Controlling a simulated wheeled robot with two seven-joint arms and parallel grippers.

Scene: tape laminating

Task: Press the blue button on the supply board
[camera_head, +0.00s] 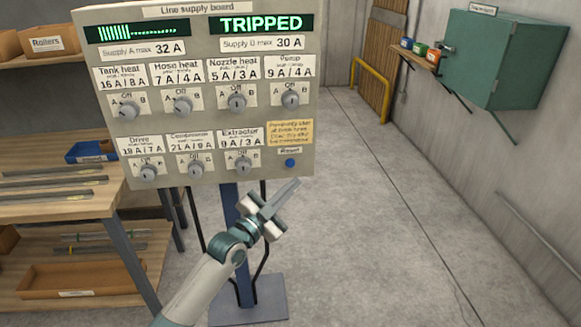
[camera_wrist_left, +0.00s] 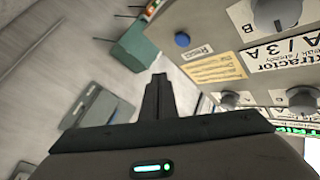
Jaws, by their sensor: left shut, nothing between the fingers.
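The line supply board (camera_head: 218,113) stands upright on a blue post, with several grey knobs and two displays. The right display (camera_head: 262,24) reads TRIPPED. The small round blue button (camera_head: 290,163) is at the board's lower right, by a small label and below a yellow note. It also shows in the left wrist view (camera_wrist_left: 182,40). My left gripper (camera_head: 293,184) is shut and empty, its tips a little below the button in the head view. In the left wrist view the shut fingers (camera_wrist_left: 158,80) appear apart from the button. My right gripper is not in view.
A wooden shelf (camera_head: 60,205) with rods and a blue bin (camera_head: 90,151) stands at the left. A green cabinet (camera_head: 490,60) and a small shelf with coloured containers (camera_head: 420,50) are on the right wall. The floor right of the board is clear.

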